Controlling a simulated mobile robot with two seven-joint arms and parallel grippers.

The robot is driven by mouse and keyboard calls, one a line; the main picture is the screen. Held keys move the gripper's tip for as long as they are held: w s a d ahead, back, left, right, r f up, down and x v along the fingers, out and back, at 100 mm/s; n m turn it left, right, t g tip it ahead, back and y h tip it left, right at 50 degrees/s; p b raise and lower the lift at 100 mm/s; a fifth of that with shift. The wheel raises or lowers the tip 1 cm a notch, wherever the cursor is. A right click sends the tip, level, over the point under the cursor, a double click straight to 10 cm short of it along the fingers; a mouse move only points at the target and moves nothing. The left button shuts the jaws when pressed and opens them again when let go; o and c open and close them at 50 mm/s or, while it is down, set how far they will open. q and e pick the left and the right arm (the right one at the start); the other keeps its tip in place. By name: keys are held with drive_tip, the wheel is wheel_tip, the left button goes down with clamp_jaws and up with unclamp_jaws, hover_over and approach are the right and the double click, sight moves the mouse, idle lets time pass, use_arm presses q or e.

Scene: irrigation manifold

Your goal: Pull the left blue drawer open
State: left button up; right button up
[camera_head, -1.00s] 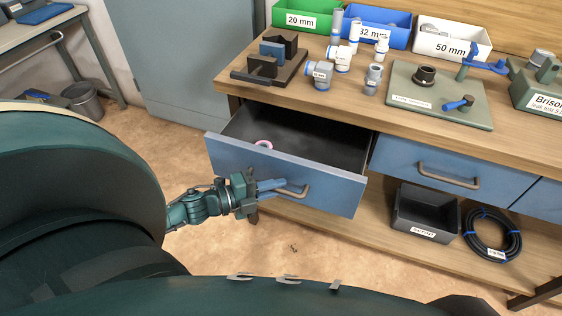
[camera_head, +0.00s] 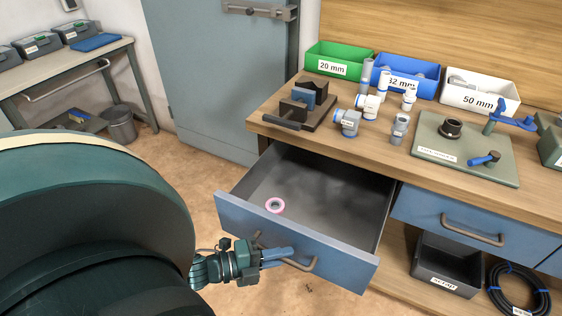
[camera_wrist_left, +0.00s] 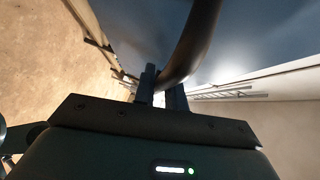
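The left blue drawer (camera_head: 330,255) stands well open under the workbench. The fingers also show in the left wrist view (camera_wrist_left: 160,95). My right gripper is not in view.
The workbench (camera_head: 350,148) carries fittings, a green tray plate (camera_head: 470,165) and labelled bins. A shut blue drawer (camera_head: 440,205) is to the right. A black box (camera_head: 450,262) and coiled hose (camera_head: 520,290) sit on the lower shelf. Floor is clear at left.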

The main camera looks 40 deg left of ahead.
use_arm(q)
drive_tip(key=shift+o, duration=1)
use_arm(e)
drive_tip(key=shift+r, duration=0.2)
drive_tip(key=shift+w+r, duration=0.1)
use_arm(q)
drive_tip(key=v, duration=1.3)
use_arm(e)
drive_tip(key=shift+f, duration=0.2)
use_arm(q)
drive_tip(key=shift+a, duration=0.15)
